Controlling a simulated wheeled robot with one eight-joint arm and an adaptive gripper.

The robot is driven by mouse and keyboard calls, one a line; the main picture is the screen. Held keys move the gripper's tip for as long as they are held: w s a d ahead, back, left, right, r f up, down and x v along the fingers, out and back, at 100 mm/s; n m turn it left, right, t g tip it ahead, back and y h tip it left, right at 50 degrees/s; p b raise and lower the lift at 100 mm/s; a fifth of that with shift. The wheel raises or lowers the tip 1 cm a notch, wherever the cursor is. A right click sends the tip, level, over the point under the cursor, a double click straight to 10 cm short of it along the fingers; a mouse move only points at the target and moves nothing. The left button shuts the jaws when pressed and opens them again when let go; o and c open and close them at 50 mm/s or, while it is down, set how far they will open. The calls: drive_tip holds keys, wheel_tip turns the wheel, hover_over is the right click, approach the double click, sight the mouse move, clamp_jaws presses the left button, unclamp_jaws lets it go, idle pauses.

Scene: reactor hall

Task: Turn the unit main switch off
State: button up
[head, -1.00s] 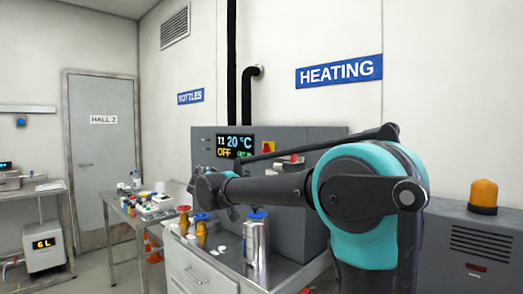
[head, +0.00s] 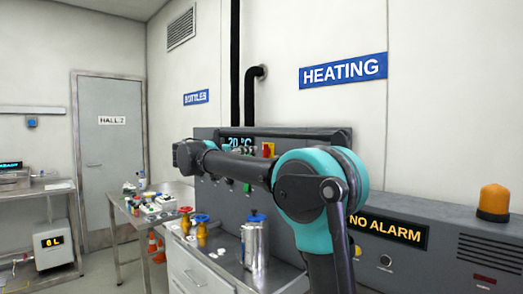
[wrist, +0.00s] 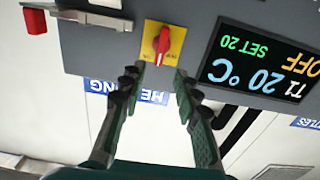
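The unit main switch is a red rotary knob on a yellow plate (wrist: 162,44), at the top middle of the wrist view, which looks upside down. The knob stands near vertical; the small labels beside it are too small to read surely. The switch also shows in the head view (head: 268,150) on the grey heating unit (head: 284,218). My gripper (wrist: 158,82) is open and empty. Its two fingertips lie either side of the line to the knob, apart from it. In the head view the gripper is hard to make out beside my arm.
The unit's display (wrist: 258,62) reads T1 20 °C, OFF, SET 20. A red block (wrist: 35,21) and a metal bar (wrist: 95,18) are at the wrist view's upper left. A steel flask (head: 255,242) and valves (head: 202,230) stand on the cabinet below. An alarm panel (head: 388,230) reads NO ALARM.

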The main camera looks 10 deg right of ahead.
sight(263, 148)
drive_tip(key=x, duration=0.8)
clamp_jaws()
